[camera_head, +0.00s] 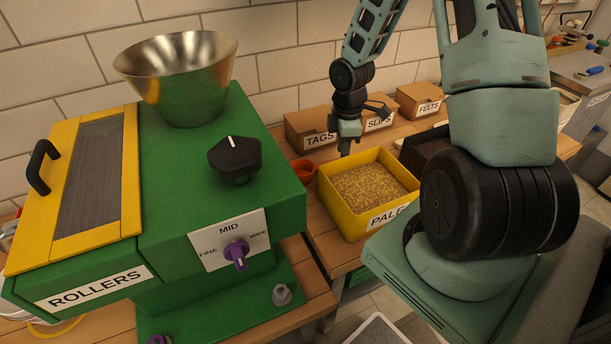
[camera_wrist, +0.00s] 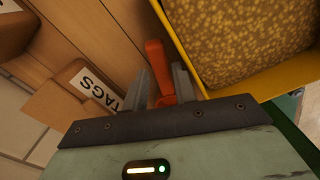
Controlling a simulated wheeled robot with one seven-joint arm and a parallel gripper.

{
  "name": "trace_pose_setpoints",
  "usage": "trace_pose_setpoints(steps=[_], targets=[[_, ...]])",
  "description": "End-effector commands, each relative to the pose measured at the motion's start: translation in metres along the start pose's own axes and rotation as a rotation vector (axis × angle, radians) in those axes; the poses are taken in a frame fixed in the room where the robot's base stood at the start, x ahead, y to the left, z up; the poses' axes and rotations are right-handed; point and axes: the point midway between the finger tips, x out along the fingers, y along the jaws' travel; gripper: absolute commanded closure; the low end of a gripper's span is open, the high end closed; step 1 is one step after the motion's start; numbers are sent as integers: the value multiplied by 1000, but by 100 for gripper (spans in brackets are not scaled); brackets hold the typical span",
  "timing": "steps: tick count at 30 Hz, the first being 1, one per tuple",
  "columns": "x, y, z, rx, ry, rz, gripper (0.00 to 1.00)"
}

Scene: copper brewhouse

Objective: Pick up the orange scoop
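The orange scoop (camera_wrist: 156,58) lies on the wooden bench beside the yellow bin in the wrist view. Its handle points up the picture and its lower part is partly hidden by my gripper. In the head view the scoop (camera_head: 304,171) shows at the left of the bin. My gripper (camera_wrist: 163,72) is open, with one finger on each side of the scoop in the wrist picture; I cannot tell whether they touch it. In the head view my gripper (camera_head: 345,147) points down near the bin's back left corner.
The yellow bin (camera_head: 358,224), full of pale grain, stands close to my gripper. Cardboard boxes marked TAGS (camera_head: 296,126), SLIPS (camera_head: 379,123) and FELTS (camera_head: 425,108) line the wall. The green roller mill (camera_head: 180,240) with a metal hopper (camera_head: 180,90) fills the left.

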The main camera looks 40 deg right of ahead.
Motion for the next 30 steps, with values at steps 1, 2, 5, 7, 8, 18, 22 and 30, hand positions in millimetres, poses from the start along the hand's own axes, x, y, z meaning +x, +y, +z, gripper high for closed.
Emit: trace_pose_setpoints(steps=[1, 2, 5, 7, 8, 18, 22, 30], targets=[[12, -1, 0, -1, -1, -4, 73], [16, 0, 0, -2, -1, -3, 73], [26, 0, 0, -2, -1, -2, 73], [27, 0, 0, -1, 0, 0, 73], [27, 0, 0, -1, 0, 1, 73], [26, 0, 0, 0, 0, 1, 100], [26, 0, 0, 0, 0, 0, 100], [-4, 1, 1, 2, 0, 3, 100]])
